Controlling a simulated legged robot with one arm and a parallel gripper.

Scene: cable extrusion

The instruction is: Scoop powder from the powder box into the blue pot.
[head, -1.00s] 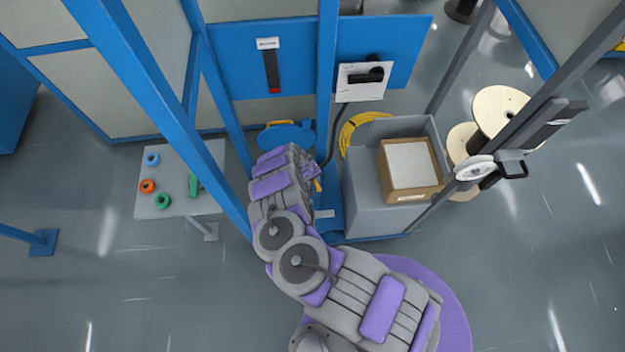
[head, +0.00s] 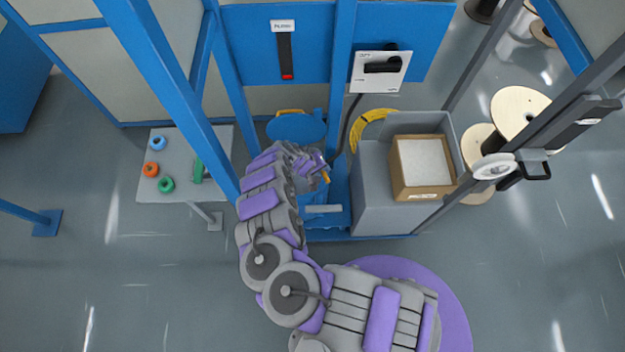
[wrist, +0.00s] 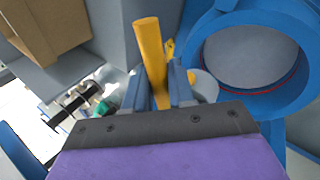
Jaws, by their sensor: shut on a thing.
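The powder box (head: 398,187) is an open cardboard box filled with white powder, on a grey stand. Its brown side also shows in the wrist view (wrist: 45,25). My gripper (head: 318,172) is left of the box, close in front of a blue round part (head: 297,127) with a yellow handle, which looks like the blue pot or its lid. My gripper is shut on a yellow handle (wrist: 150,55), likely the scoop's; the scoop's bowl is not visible. In the wrist view, a blue ring (wrist: 215,72) with a grey inside and red seal lies right of my gripper.
Blue frame posts (head: 340,60) stand close around my arm. A grey table (head: 190,140) with coloured rings is at left. Cable spools (head: 515,110) and a slanted grey post stand at right. A yellow cable coil (head: 372,120) lies behind the stand. Open floor is in front.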

